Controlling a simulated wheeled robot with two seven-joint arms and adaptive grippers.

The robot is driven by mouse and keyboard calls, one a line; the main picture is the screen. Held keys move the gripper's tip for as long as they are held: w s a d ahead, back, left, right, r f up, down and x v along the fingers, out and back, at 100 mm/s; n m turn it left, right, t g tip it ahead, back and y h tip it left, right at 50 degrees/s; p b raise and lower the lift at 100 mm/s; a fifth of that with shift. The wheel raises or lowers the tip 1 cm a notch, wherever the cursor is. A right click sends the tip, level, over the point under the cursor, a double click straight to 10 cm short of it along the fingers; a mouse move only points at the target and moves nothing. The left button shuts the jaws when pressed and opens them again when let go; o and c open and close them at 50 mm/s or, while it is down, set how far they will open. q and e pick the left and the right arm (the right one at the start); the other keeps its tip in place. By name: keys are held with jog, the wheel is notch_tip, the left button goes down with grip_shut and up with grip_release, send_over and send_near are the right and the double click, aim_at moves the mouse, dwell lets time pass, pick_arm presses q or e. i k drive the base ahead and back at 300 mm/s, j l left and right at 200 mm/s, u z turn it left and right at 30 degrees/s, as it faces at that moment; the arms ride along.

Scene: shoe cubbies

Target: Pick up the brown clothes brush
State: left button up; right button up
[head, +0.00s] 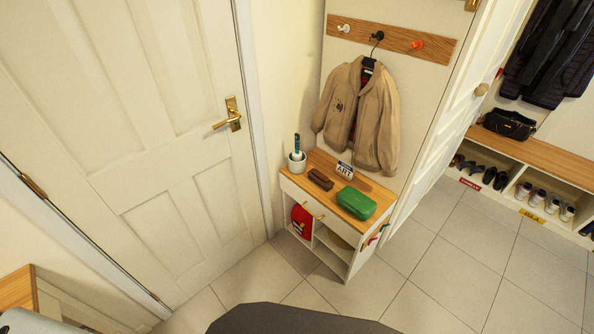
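The brown clothes brush (320,179) lies on the wooden top of a small white cabinet (330,255) in the head view. It sits between a light cup (297,163) holding a dark teal-handled item and a green box (356,202). A small sign with dark lettering (345,169) stands just behind and to the right of the brush. Nothing covers the brush. Neither of my grippers shows in this view.
A beige jacket (362,110) hangs from a wooden hook rail (390,38) above the cabinet. A closed white door (130,130) is at left, and an open white door (450,110) is right of the cabinet. Shoe cubbies (535,160) stand at far right. Tiled floor (430,270) is clear.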

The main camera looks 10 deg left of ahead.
aim_at(317, 176)
jog(key=i+u, duration=0.7)
jog(key=i+l+u, duration=0.15)
jog(key=i+u, duration=0.2)
jog(key=k, duration=0.05)
